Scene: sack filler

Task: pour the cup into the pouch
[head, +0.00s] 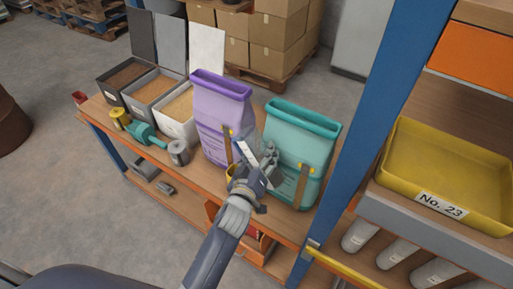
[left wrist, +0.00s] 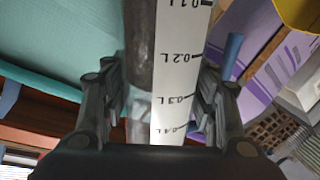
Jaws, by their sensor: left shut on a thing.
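A purple pouch (head: 220,115) and a teal pouch (head: 303,133) stand upright with open tops, side by side on the wooden bench. My left gripper (head: 262,167) is in front of the gap between them. It is shut on a cup (head: 246,152) with a white strip marked in litres (left wrist: 180,70). The cup looks tilted in the head view; its contents and mouth cannot be made out. In the left wrist view the teal pouch (left wrist: 60,40) is at left and the purple pouch (left wrist: 240,35) at right. My right gripper is not in view.
Open bins (head: 150,88) of grain-like fill stand at the bench's left. A blue post (head: 365,110) rises right of the teal pouch, beside a shelf with a yellow tray (head: 440,165).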

